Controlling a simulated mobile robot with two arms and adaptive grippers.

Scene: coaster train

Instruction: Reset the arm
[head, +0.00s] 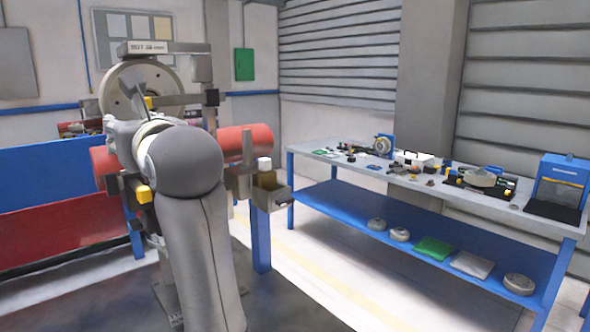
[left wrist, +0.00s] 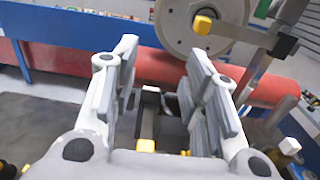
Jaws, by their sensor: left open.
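My left arm (head: 200,230) rises through the middle of the head view and hides most of its own gripper. In the left wrist view my left gripper (left wrist: 163,60) is open, its two grey fingers wide apart with nothing between them. Beyond the fingers are a red horizontal cylinder (left wrist: 165,66) and a large grey wheel (left wrist: 205,25) with a yellow knob (left wrist: 202,25). The fingers look apart from both, but the exact gap cannot be told. My right gripper is in neither view.
The machine's red cylinder (head: 245,140) and grey wheel (head: 140,85) stand close behind my arm. A small bin (head: 270,195) holds a white-capped bottle. A blue-framed workbench (head: 345,165) with tools and parts stands right. Open floor (head: 330,265) lies between.

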